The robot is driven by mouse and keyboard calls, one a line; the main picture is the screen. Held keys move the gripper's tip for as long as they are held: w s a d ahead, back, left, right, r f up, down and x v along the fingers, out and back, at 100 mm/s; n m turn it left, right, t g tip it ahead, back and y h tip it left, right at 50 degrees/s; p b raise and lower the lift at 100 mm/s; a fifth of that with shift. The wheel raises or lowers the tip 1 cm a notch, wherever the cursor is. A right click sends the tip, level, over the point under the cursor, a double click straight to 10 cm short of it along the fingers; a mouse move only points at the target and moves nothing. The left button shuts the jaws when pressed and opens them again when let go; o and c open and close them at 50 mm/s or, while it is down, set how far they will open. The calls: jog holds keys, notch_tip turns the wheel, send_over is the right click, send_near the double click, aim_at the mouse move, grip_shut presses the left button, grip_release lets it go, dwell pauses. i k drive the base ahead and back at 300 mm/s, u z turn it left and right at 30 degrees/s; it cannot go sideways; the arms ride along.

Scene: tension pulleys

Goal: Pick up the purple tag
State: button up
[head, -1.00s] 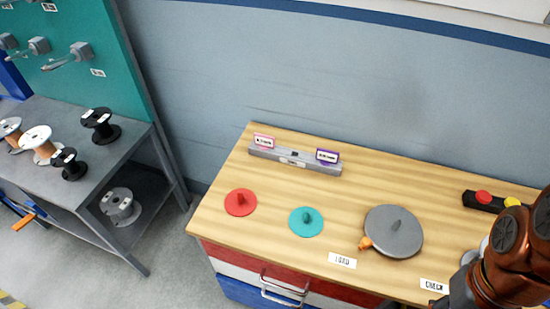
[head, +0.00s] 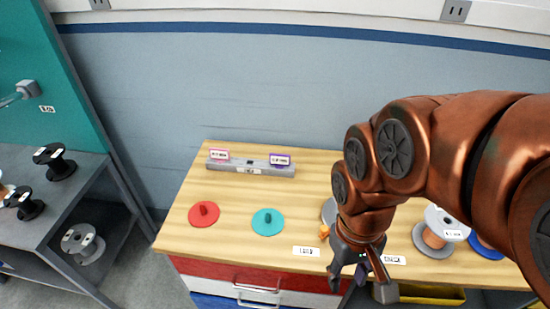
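The purple tag (head: 280,160) is a small card with a purple border and a white label. It stands upright at the right end of a grey bar-shaped holder (head: 228,166) at the back of the wooden bench top. A pink tag (head: 219,155) stands at the holder's left end. My gripper (head: 360,287) points down near the front edge of the bench, to the right of and nearer than the purple tag. Its fingers are spread apart with nothing seen between them.
A red disc (head: 204,214) and a teal disc (head: 268,222) lie in front of the holder. A grey disc (head: 329,211) is partly hidden behind my arm. Spools (head: 441,228) stand at right. Bench space around the holder is clear.

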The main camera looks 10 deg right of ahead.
aim_at(280, 160)
jog(key=z, duration=1.3)
jog(key=k, duration=1.1)
jog(key=u, duration=1.4)
jog(key=i, duration=1.1)
jog(key=u, duration=0.1)
